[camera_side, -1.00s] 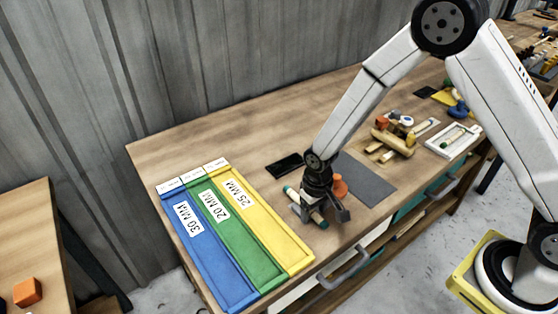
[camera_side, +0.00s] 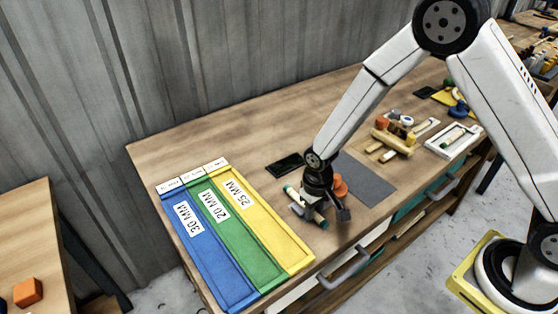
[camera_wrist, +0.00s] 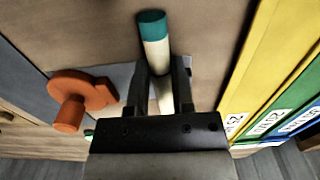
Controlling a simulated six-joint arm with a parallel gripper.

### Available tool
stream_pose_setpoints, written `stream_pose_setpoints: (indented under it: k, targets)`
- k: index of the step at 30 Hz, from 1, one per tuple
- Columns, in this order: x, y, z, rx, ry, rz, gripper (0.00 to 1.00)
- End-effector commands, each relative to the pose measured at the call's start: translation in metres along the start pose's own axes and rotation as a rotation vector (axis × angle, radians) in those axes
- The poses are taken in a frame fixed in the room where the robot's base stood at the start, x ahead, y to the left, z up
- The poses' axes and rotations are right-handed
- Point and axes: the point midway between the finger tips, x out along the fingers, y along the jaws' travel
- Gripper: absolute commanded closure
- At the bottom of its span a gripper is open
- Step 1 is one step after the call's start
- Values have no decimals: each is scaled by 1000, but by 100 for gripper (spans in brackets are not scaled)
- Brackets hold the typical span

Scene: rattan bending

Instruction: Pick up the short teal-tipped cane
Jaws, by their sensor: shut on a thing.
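The short cane is pale cream with a teal tip. In the wrist view the cane (camera_wrist: 156,52) runs between the two fingers of my gripper (camera_wrist: 160,75), teal end pointing away. The fingers are shut on its sides. The middle of the cane is partly hidden by the gripper in the side view. I cannot tell whether it is clear of the table.
An orange clamp-like piece (camera_wrist: 80,98) lies close to the left finger in the wrist view. Yellow (camera_side: 270,228), green (camera_side: 237,243) and blue (camera_side: 207,255) trays stand left of the gripper. A dark flat object (camera_side: 285,164) lies behind, and a grey mat (camera_side: 367,181) lies right.

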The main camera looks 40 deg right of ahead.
Motion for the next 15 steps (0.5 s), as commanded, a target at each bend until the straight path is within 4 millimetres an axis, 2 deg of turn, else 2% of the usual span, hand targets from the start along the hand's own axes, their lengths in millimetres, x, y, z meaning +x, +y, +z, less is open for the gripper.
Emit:
stream_pose_setpoints:
  k: [11,15]
  targets:
    - [-30,0,0,0,3,1,100]
    - [-43,2,12,0,1,1,100]
